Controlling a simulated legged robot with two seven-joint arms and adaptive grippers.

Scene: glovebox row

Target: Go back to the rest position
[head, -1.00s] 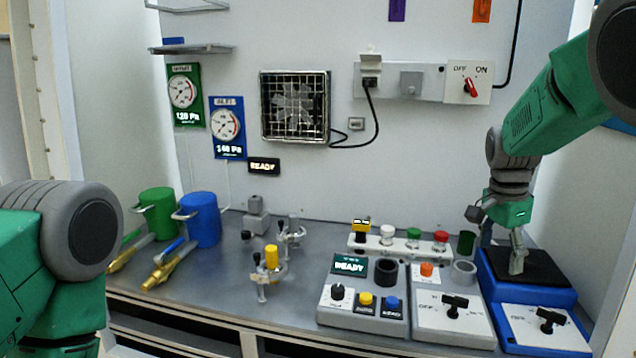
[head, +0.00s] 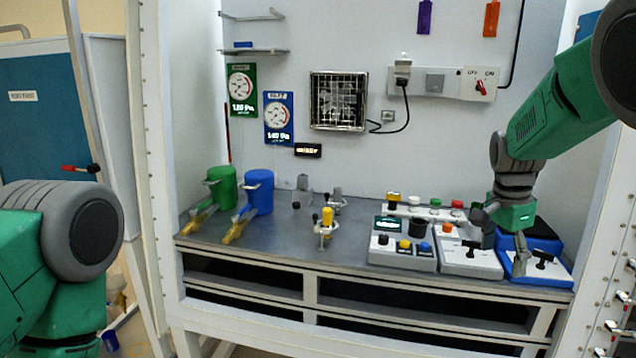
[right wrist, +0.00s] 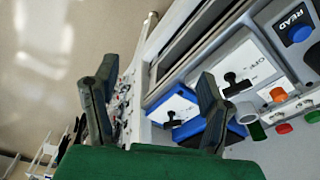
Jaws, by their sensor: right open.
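My right gripper (head: 519,243) hangs fingers down at the right of the head view, in front of the blue device (head: 568,279) in the picture. It holds nothing. In the right wrist view its two fingers stand well apart (right wrist: 157,78), with clear space between them. The blue device also shows there (right wrist: 232,133), beyond the fingers and apart from them. My left arm shows at the left edge of the head view, bent, but its gripper is outside the picture.
The bench holds green (head: 221,187) and blue (head: 259,190) cylinders, clamp stands, a grey console (head: 403,259) and a switch box (head: 471,264). The bench's front frame (head: 310,290) faces me. A white post (head: 152,150) stands at left, a panel with fittings (head: 617,300) at right.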

